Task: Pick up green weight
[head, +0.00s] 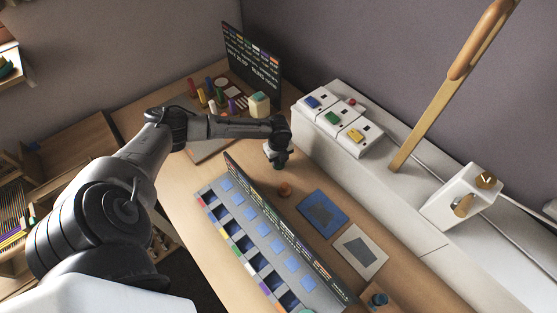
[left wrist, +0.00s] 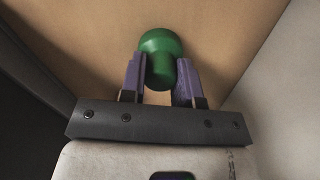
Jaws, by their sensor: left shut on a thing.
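The green weight (left wrist: 161,43) has a rounded, knob-like top and sits between the two purple fingers of my left gripper (left wrist: 161,80) in the left wrist view. The fingers are shut on it, one on each side. In the head view my left gripper (head: 279,161) points down over the wooden table, beside the white machine ledge. The weight is mostly hidden there by the gripper. I cannot tell whether it touches the table. My right gripper is not in view.
An orange-brown knob (head: 285,188) stands near the gripper. A grey compartment tray (head: 262,238) with a dark upright board lies in front. A blue mat (head: 323,212) and a white-framed mat (head: 360,251) lie to the right. White boxes (head: 337,118) stand on the ledge. Spools (head: 212,98) stand at the back.

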